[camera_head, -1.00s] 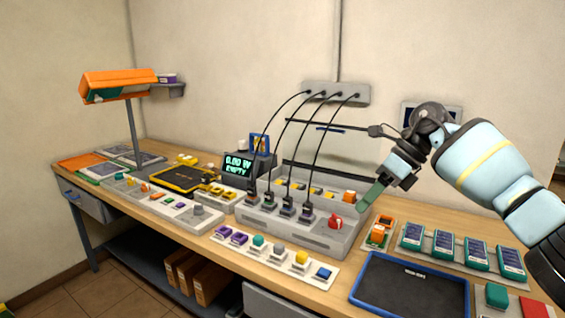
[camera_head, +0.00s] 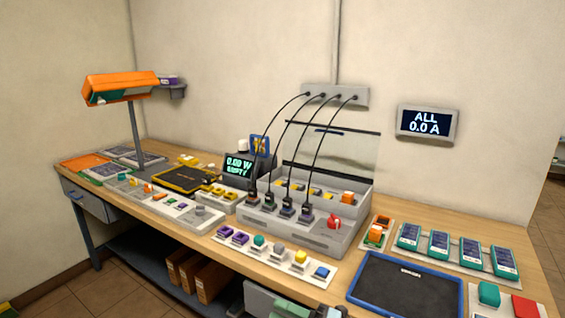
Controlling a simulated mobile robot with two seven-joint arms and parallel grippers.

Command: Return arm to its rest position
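Only a small part of my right gripper (camera_head: 285,307) shows, low at the bottom edge of the head view, in front of the workbench (camera_head: 215,240). My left gripper is not in view.
The grey charging station (camera_head: 300,235) with black cables stands mid-bench. A blue-rimmed tray (camera_head: 357,292) lies to its right, near several green batteries (camera_head: 438,243). A wall display (camera_head: 426,123) reads ALL 0.0 A. An orange lamp (camera_head: 120,84) stands at left.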

